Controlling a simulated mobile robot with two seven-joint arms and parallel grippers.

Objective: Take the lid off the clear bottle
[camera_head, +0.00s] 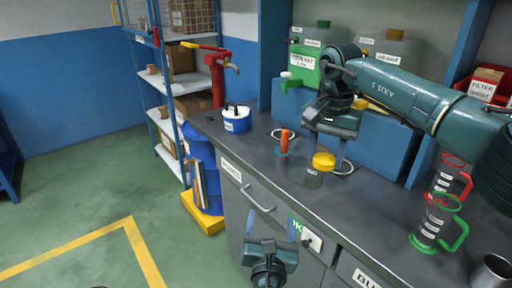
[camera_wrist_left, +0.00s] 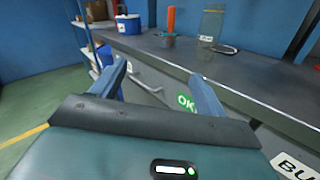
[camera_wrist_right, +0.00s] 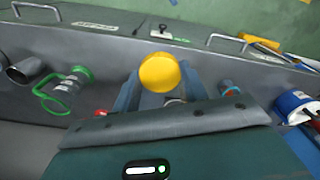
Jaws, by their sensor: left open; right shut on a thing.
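In the right wrist view the lid (camera_wrist_right: 160,73) hides most of the bottle. My left gripper (camera_head: 270,215) is open and empty in front of the bench drawers.
An orange-handled tool (camera_head: 284,142) stands left of the bottle. A blue-and-white tub (camera_head: 236,120) is at the bench's far left end. Green-handled (camera_head: 438,224) and red-handled (camera_head: 449,177) jugs stand at the right. A blue box (camera_head: 375,137) is behind.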

